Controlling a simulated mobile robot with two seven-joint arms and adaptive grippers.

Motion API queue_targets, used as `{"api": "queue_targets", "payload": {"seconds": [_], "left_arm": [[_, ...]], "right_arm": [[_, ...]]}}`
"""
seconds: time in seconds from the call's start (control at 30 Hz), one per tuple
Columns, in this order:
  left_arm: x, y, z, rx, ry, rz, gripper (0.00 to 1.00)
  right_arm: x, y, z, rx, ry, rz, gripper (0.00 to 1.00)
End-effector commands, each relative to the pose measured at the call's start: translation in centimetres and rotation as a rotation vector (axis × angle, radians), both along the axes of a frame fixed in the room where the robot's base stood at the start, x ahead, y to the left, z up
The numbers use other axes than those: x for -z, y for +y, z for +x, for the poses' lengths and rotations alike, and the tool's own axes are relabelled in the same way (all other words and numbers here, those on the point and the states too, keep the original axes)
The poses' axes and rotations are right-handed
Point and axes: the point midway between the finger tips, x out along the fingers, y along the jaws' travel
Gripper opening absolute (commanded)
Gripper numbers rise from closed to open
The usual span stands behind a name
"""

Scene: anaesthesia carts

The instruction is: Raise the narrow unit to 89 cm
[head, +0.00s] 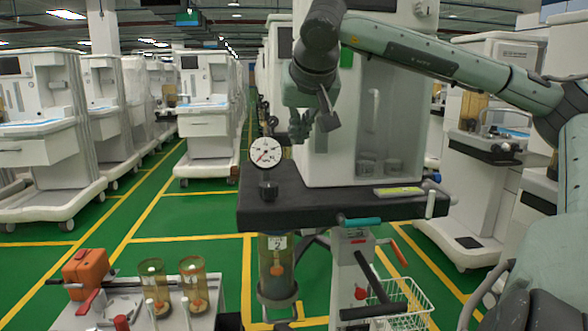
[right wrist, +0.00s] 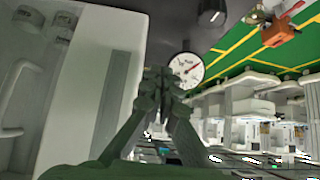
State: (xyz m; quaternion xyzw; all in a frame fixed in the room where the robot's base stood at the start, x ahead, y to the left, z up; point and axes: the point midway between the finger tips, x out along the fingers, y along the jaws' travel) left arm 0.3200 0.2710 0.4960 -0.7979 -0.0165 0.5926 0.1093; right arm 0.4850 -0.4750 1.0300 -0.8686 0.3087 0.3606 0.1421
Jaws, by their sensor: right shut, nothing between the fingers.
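The unit in front of me has a dark top (head: 285,210) that carries a white cabinet (head: 345,170) with a clear front and a handle. I cannot tell whether this is the narrow unit, and I see no height scale. A round dial gauge (head: 266,153) stands above a black knob (head: 268,188) at the top's left end. A teal-handled lever (head: 360,221) and an orange-handled lever (head: 398,251) sit below the top. My right gripper (head: 302,134) is shut and empty, in front of the cabinet's left side. It also shows in the right wrist view (right wrist: 165,77), beside the gauge (right wrist: 187,70). My left gripper is out of view.
A low cart at bottom left carries an orange box (head: 85,272) and clear cylinders (head: 153,285). A wire basket (head: 410,300) hangs below the dark top. White carts (head: 205,115) stand in rows behind. Green floor with yellow lines is free at left.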

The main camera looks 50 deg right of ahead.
Motion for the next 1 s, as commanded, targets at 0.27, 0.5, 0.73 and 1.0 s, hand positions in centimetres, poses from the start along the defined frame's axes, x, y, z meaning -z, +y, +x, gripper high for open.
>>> {"api": "queue_targets", "payload": {"seconds": [0.27, 0.5, 0.73, 1.0], "left_arm": [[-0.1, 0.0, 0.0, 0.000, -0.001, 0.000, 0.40], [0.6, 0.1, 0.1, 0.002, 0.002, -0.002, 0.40], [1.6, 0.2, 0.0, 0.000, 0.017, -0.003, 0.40], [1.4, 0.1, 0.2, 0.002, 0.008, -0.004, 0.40]], "right_arm": [[2.2, -2.0, 1.5, 0.008, 0.013, -0.027, 0.00], [5.9, -4.4, 4.4, 0.009, 0.014, -0.024, 0.00], [9.3, -4.9, 5.0, 0.006, 0.011, -0.023, 0.00], [10.6, -4.9, 5.0, 0.009, 0.007, -0.025, 0.00]]}}
